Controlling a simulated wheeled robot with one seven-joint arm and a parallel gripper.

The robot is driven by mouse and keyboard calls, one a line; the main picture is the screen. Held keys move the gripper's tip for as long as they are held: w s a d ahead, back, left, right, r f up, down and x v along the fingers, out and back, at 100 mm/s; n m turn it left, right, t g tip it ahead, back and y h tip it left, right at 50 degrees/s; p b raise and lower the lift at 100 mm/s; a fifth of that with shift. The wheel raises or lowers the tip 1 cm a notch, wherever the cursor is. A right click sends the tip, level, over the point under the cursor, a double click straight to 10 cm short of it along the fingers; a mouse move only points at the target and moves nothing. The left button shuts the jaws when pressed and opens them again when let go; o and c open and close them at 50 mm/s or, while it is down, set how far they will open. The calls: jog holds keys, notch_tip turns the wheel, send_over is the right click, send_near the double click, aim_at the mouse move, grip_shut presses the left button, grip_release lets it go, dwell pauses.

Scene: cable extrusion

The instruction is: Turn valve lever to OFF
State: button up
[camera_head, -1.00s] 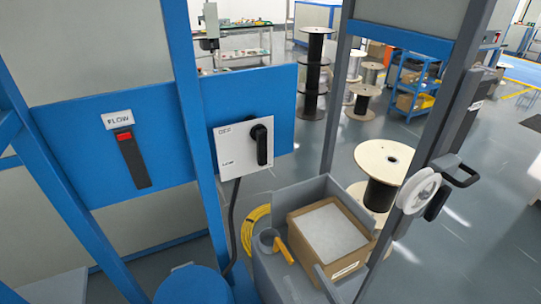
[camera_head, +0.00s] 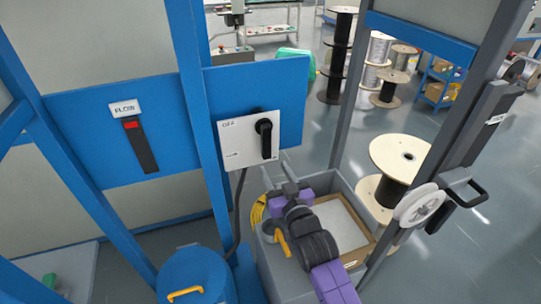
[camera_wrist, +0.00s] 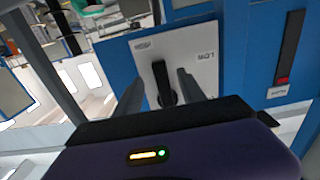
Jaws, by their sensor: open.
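The black valve lever (camera_head: 264,138) is mounted on a white plate (camera_head: 238,147) on the blue panel. In the head view the lever hangs straight down from its round hub. "OFF" is printed at the plate's upper left. My gripper (camera_head: 276,178) is below and slightly right of the lever, apart from it in the head view. In the wrist view my gripper (camera_wrist: 160,85) has its two fingers spread, with the lever (camera_wrist: 163,84) seen between them, beyond the tips. I cannot tell from the views whether either finger touches it.
A black slotted strip with a red marker (camera_head: 140,145) sits under a label to the left. Blue frame posts (camera_head: 195,90) stand beside the plate. A grey bin with a cardboard box (camera_head: 345,222) lies below my arm. A cable spool (camera_head: 398,165) stands right.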

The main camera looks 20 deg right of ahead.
aim_at(268, 156)
jog(key=w, duration=0.6)
jog(key=shift+w+r, duration=0.1)
jog(key=shift+w, duration=0.15)
jog(key=shift+c, duration=0.5)
grip_shut()
dwell(0.8)
